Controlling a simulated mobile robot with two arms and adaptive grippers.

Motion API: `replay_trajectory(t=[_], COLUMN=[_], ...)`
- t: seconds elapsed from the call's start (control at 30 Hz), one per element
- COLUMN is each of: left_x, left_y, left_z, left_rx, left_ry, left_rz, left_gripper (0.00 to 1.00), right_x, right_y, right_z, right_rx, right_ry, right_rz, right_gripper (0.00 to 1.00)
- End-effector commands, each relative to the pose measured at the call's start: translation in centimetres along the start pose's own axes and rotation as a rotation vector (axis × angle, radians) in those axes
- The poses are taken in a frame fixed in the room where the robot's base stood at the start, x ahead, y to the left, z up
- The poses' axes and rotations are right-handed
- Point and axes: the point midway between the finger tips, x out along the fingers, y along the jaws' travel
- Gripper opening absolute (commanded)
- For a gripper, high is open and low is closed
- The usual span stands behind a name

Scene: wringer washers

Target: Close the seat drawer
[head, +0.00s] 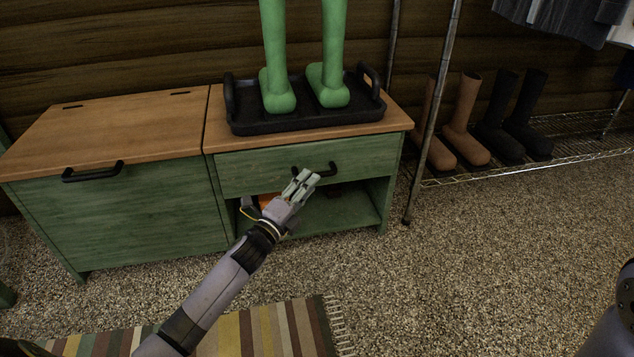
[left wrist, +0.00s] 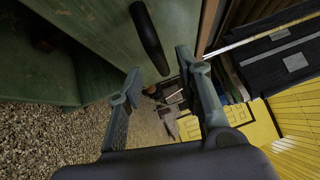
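The seat drawer (head: 250,170) has a green wooden front with a black bar handle (head: 328,169), below the bench's brown top. I cannot tell for sure whether its front stands out from the bench. My left gripper (head: 304,179) is in front of the drawer, at the left part of the handle. In the left wrist view, my left gripper (left wrist: 158,68) is open with its fingers apart and nothing between them. The handle (left wrist: 150,38) shows just beyond the fingertips, and the green drawer front (left wrist: 95,25) is at the upper left. My right gripper is out of view.
A black tray (head: 300,123) with green boots (head: 328,85) stands on the bench top. Under the drawer is an open shelf (head: 345,213) with an orange item (head: 266,200). A wire rack (head: 560,152) with boots is at right. A striped rug (head: 250,330) lies in front.

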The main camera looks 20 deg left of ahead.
Motion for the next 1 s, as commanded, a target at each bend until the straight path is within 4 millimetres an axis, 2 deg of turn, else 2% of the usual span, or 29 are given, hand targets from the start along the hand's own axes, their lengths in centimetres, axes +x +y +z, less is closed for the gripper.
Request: replay_trajectory(t=[0.1,0.33,0.73,1.0], left_x=[2.1,4.5,5.0,5.0], left_y=[0.2,0.2,0.0,0.0], left_z=[0.0,0.0,0.0,0.0], left_rx=[0.002,0.001,0.000,0.000], left_ry=[0.000,0.000,0.000,0.000], left_rz=[-0.002,0.000,0.001,0.000], left_gripper=[0.33,0.33,0.32,0.14], right_x=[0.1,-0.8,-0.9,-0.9], right_y=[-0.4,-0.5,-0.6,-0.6], right_z=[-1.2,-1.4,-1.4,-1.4], right_rx=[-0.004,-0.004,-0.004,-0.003], right_ry=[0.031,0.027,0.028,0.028], right_rz=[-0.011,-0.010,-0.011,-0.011], right_gripper=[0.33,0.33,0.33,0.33])
